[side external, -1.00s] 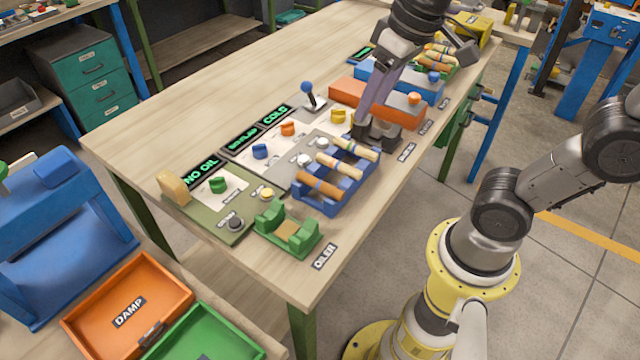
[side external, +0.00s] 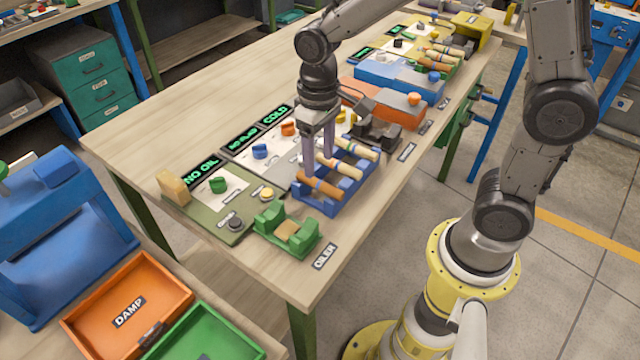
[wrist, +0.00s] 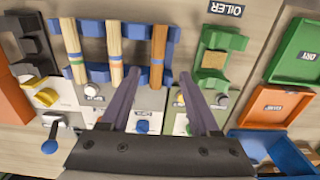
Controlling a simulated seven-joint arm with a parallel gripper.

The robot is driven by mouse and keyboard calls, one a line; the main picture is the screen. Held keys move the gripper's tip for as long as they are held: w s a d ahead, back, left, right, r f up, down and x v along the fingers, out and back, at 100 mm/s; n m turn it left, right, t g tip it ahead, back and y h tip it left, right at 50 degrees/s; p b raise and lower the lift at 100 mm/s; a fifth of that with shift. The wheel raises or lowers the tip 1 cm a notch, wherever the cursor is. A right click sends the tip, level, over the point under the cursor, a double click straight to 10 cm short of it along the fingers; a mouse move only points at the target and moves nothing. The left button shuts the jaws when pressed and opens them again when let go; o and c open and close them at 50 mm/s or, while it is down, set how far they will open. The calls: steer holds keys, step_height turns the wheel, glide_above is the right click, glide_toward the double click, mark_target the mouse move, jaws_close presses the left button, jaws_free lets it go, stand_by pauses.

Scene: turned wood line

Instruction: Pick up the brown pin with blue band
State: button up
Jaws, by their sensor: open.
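The brown pin with blue band (side external: 324,189) lies across the near-left end of a blue rack (side external: 325,208). My gripper (side external: 319,165) is open and empty, pointing down above the rack's back edge by the brown pin. In the wrist view its fingertips (wrist: 159,80) stand either side of the brown pin's line. I cannot tell its exact height above the pin.
Two pale pins share the rack: one with an orange band (wrist: 114,40), one with a green-blue band (wrist: 73,42). A green oiler cradle (side external: 287,235) stands left of the rack. Panels with knobs lie behind. An orange DAMP tray (side external: 165,282) is at lower left.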

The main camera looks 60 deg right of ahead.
mark_target(322, 183)
steer(key=shift+s+d+f, duration=0.1)
steer(key=shift+s+f, duration=0.05)
steer(key=shift+f, duration=1.45)
steer(key=shift+s+d+f, duration=0.1)
steer(key=shift+f, duration=1.45)
jaws_close()
